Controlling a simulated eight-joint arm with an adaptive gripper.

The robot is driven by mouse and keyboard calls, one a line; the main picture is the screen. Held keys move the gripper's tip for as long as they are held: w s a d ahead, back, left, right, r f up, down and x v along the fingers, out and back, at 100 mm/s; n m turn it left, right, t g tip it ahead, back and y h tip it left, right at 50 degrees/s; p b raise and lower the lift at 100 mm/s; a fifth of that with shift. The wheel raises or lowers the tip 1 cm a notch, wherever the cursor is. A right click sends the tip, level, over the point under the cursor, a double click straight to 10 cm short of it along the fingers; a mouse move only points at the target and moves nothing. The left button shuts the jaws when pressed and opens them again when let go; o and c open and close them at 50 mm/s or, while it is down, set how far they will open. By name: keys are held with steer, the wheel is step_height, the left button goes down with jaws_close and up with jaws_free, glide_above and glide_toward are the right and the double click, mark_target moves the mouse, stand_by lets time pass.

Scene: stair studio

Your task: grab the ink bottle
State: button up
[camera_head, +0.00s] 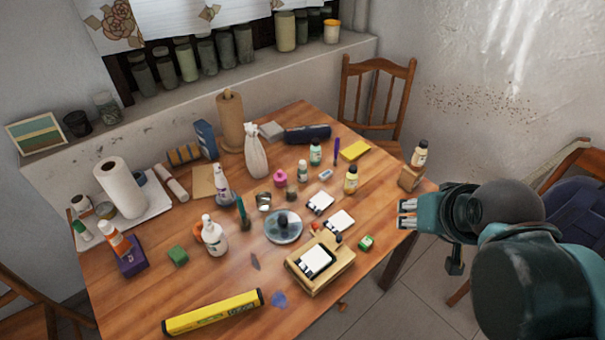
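Several small bottles stand on the wooden table (205,290), and I cannot tell for sure which is the ink bottle. One is a small dark bottle (283,219) on a round grey-blue dish (277,236).
A white spray bottle (214,237), a paper towel roll (121,187) and a yellow tube box (213,312) stand or lie farther left. Chairs (375,95) surround the table.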

steer(key=w+a+r+m+g+p, duration=0.2)
steer(key=w+a+r+m+p, duration=0.25)
steer(key=w, duration=0.45)
steer(key=m+g+p, duration=0.5)
steer(key=m+p, duration=0.3)
steer(key=m, duration=1.1)
glide_toward(303, 163)
steer(key=f, duration=0.6)
steer(key=shift+d+f, duration=0.15)
steer(key=shift+d, duration=0.05)
steer(key=shift+w+a+f+m, duration=0.1)
steer(key=shift+a+f+m, duration=0.15)
steer(key=shift+f, duration=0.1)
steer(key=shift+f, duration=0.1)
steer(key=shift+f, duration=1.2)
